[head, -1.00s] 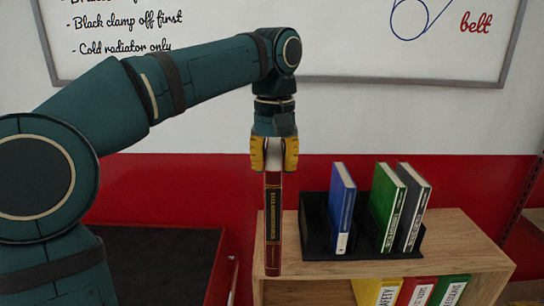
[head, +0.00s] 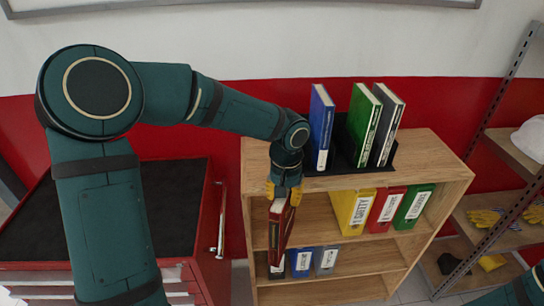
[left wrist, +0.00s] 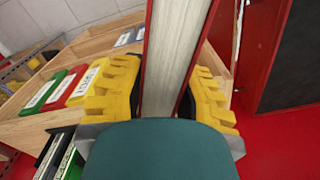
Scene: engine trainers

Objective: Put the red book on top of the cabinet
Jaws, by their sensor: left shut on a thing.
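The red book (head: 279,232) hangs from my left gripper (head: 284,193), slightly tilted, in front of the left part of the wooden cabinet. Its lower end is below the cabinet's top board. The gripper's yellow fingers are shut on the book's upper end; in the left wrist view the book (left wrist: 172,55) stands between both fingers, its pale page edges showing. The cabinet's top (head: 425,152) is bare at its left end and right side. My right gripper is out of view.
A black holder (head: 345,160) on the cabinet top carries a blue, a green and a grey book. Several binders (head: 388,208) stand on the shelves below. A red tool chest (head: 205,235) is at left, a metal rack (head: 490,140) at right.

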